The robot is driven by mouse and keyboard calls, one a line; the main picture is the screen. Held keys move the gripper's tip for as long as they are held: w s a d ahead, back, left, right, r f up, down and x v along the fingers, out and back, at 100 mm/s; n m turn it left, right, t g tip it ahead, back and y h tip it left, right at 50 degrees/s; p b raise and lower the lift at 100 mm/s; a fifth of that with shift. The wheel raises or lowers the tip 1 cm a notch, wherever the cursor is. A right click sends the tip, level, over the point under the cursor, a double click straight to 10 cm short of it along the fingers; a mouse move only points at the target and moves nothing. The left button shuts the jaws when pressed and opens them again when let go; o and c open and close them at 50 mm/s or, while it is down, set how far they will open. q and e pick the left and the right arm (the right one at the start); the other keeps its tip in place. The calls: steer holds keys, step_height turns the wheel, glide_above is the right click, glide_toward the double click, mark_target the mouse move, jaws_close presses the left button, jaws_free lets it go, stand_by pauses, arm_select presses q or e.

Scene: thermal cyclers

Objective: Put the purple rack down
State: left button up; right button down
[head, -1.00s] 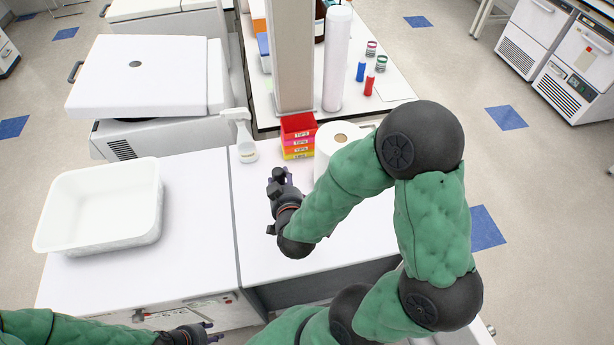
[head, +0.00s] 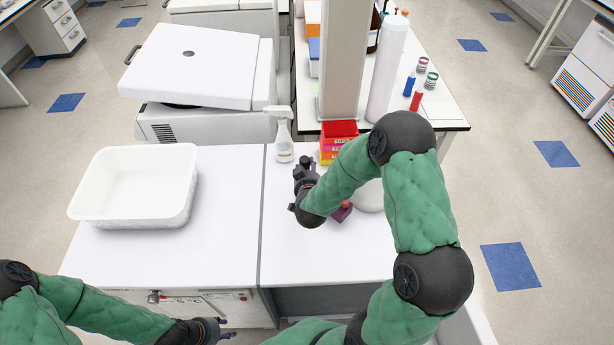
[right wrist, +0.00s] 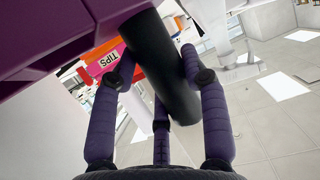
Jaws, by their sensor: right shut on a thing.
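The purple rack shows as a small purple patch (head: 341,214) beside my right forearm in the head view, mostly hidden by the arm, with something red at its top. In the right wrist view a broad purple surface (right wrist: 45,40) fills the upper left. A thick dark cylinder (right wrist: 165,65) lies between the fingers there and looks like the rack's handle. My right gripper (right wrist: 165,90) is shut on it; in the head view this gripper (head: 307,166) is over the right bench. I cannot tell whether the rack touches the bench. My left gripper (head: 225,328) is open and empty near the bench front.
A white tub (head: 135,215) stands on the left bench. A spray bottle (head: 284,135), stacked tip boxes (head: 338,137) and a white paper roll (head: 369,196) stand behind and beside my right gripper. The front of the right bench (head: 310,260) is clear.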

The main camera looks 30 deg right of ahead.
steer(key=shift+w+f+b, duration=0.1)
steer(key=shift+f+b, duration=0.25)
steer(key=shift+f, duration=1.45)
steer(key=c, duration=1.1)
jaws_free()
steer(key=shift+f, duration=0.1)
steer(key=o, duration=0.5)
steer(key=shift+c, duration=0.2)
